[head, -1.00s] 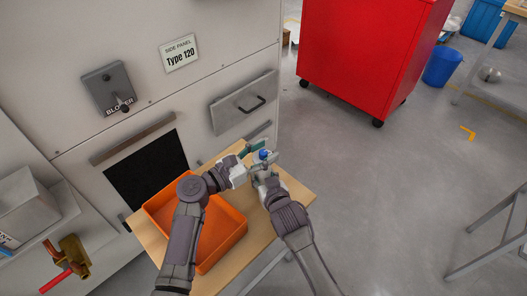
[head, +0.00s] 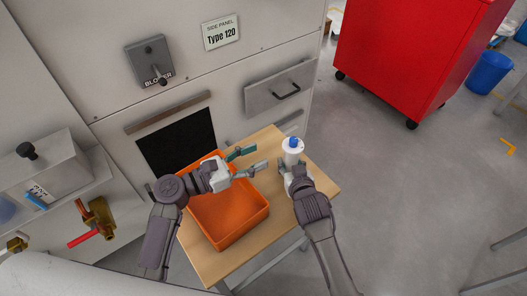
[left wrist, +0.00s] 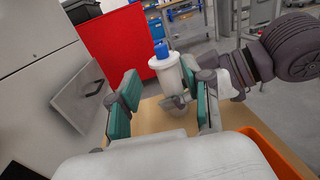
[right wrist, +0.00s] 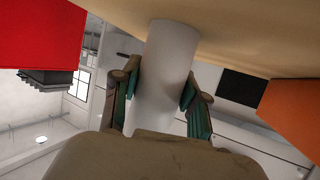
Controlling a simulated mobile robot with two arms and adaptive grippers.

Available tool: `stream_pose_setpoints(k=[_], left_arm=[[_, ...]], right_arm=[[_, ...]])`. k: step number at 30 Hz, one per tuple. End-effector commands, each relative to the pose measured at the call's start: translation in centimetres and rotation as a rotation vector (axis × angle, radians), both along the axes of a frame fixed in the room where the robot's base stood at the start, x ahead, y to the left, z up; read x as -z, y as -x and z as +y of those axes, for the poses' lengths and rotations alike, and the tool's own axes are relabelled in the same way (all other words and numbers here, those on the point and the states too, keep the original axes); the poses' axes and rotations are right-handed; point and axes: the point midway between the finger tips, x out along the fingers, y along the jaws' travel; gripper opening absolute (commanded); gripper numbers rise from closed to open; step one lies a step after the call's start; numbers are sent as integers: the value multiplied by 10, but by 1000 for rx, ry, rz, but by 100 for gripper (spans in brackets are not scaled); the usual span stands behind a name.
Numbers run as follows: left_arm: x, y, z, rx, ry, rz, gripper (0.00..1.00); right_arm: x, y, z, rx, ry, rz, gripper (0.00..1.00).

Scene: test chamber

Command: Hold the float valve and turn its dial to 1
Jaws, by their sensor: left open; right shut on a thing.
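The float valve (head: 292,150) is a white cylinder with a blue dial (head: 293,141) on top. It stands upright in my right gripper (head: 288,168), above the right part of the small table. In the right wrist view its white body (right wrist: 165,75) is between the green finger pads. My left gripper (head: 250,161) is open and empty, to the left of the valve and apart from it. In the left wrist view the valve (left wrist: 167,72) and blue dial (left wrist: 161,50) show beyond the spread fingers (left wrist: 160,100). Marks on the dial are too small to read.
An orange tray (head: 262,213) lies on the wooden table (head: 205,266) below my left arm. A panel with a drawer (head: 262,96) stands behind. A brass fitting with a red handle (head: 98,217) is at the left. A red cabinet (head: 400,60) stands at the back right.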

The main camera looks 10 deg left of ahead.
Motion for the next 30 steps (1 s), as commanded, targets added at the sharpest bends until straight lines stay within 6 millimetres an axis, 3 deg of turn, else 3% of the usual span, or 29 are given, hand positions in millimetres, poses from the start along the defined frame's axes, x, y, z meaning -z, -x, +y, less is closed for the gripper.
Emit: stream_pose_setpoints(k=[10, 14, 17, 24, 30], left_arm=[[-1, 0, -2, 7, -7, -10, 49], [-11, -5, -20, 66, -68, -105, 49], [-25, -11, -48, 160, -171, -274, 49], [-62, -11, -129, 475, -487, -889, 49], [-78, -3, -175, 738, -695, -1458, 49]], right_arm=[[0, 0, 0, 0, 0, 0, 2], [0, 0, 0, 0, 0, 0, 2], [0, 0, 0, 0, 0, 0, 2], [0, 0, 0, 0, 0, 0, 2], [0, 0, 0, 0, 0, 0, 2]])
